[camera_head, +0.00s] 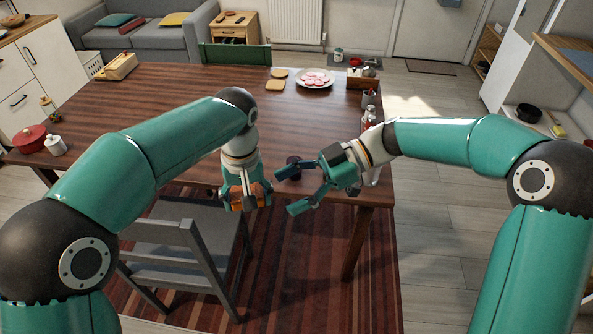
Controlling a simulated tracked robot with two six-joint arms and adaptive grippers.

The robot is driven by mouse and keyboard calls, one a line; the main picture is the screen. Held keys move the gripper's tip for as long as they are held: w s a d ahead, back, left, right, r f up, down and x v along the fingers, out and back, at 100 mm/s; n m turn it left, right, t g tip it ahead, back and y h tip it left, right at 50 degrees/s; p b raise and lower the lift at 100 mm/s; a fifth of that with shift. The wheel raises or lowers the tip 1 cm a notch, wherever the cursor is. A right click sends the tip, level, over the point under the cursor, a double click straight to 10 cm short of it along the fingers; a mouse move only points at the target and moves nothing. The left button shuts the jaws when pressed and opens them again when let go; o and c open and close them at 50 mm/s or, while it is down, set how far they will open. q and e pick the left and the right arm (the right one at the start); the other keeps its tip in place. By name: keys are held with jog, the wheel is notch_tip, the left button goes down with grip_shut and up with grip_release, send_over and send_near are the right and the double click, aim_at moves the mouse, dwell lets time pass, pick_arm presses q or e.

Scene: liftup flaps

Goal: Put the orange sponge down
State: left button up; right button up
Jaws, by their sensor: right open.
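My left gripper (246,202) points down at the table's front edge. Orange parts of the sponge (238,204) show between and beside its fingers, so it looks shut on the orange sponge, though the fingers hide most of it. I cannot tell whether the sponge touches the table (190,115). My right gripper (290,190) is open and empty, its fingers pointing left towards the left gripper, apart from the sponge.
A dark round item (293,162) stands just behind my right gripper. Bottles (369,118) stand near the table's right edge. A plate with pink slices (314,79) is at the far side. A grey chair (185,245) stands in front. The table's middle is clear.

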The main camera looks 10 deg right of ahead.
aim_at(243, 194)
pick_arm(q)
jog(key=shift+w, duration=0.1)
pick_arm(e)
jog(key=w+d+m+t, duration=0.1)
jog(key=w+d+m, duration=0.1)
jog(key=w, duration=0.2)
jog(key=shift+t+h, duration=0.3)
jog(key=x, duration=1.2)
jog(key=shift+w+a, duration=0.1)
jog(key=shift+a, duration=0.05)
jog(key=c, duration=1.2)
pick_arm(q)
jog(key=o, duration=1.6)
jog(key=shift+d+r, duration=0.1)
jog(key=shift+r, duration=0.05)
